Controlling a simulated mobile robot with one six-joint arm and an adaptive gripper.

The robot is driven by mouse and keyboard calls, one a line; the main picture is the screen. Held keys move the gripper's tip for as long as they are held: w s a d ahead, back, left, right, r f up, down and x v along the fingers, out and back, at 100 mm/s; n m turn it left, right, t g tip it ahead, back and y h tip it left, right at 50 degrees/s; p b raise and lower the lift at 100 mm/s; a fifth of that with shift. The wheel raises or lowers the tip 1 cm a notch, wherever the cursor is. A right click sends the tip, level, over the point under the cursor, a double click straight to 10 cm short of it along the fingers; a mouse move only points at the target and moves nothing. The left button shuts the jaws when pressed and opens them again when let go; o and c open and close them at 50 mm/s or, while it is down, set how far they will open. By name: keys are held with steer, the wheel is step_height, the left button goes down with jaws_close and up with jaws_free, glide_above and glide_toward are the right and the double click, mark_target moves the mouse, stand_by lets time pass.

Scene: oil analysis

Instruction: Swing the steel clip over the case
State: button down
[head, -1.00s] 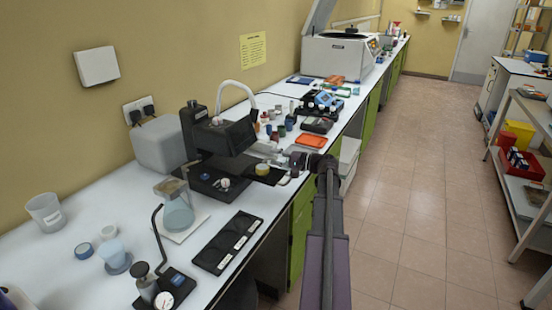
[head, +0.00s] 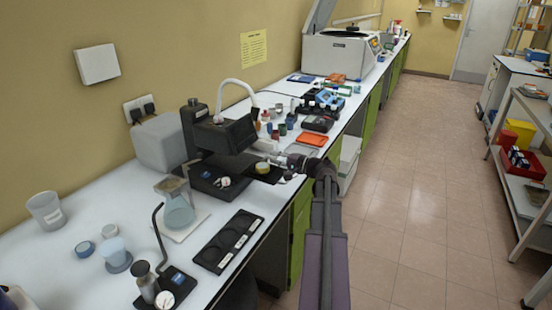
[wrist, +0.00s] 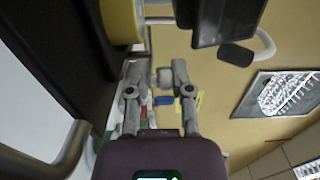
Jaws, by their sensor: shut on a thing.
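The yellow round case (head: 262,168) sits on the black stage of the dark instrument at the bench edge. Its yellow side also shows at the top of the wrist view (wrist: 121,20). Thin bright steel bars of the clip (wrist: 160,20) run beside the case in the wrist view. My gripper (head: 284,170) is just right of the case in the head view. Its two fingers (wrist: 156,64) stand apart in the wrist view, shut on the steel clip; the exact contact is hard to make out. The clip is too small to trace in the head view.
The dark instrument (head: 232,136) rises beside the case. A black tray with round wells (head: 228,242), a glass flask (head: 178,210) and a gauge stand (head: 165,299) are nearer on the bench. Small bottles and an orange tray (head: 311,139) lie beyond. The aisle at right is clear.

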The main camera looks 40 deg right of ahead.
steer(key=shift+d+r+h, duration=0.15)
steer(key=shift+r+h, duration=0.05)
steer(key=shift+h, duration=0.1)
steer(key=c, duration=0.8)
jaws_free()
steer(key=shift+o, duration=0.7)
steer(key=shift+r, duration=0.1)
steer(key=shift+s, duration=0.2)
steer(key=v, duration=1.1)
steer(key=shift+s+f, duration=0.3)
steer(key=shift+s, duration=0.05)
steer(key=shift+r, duration=0.1)
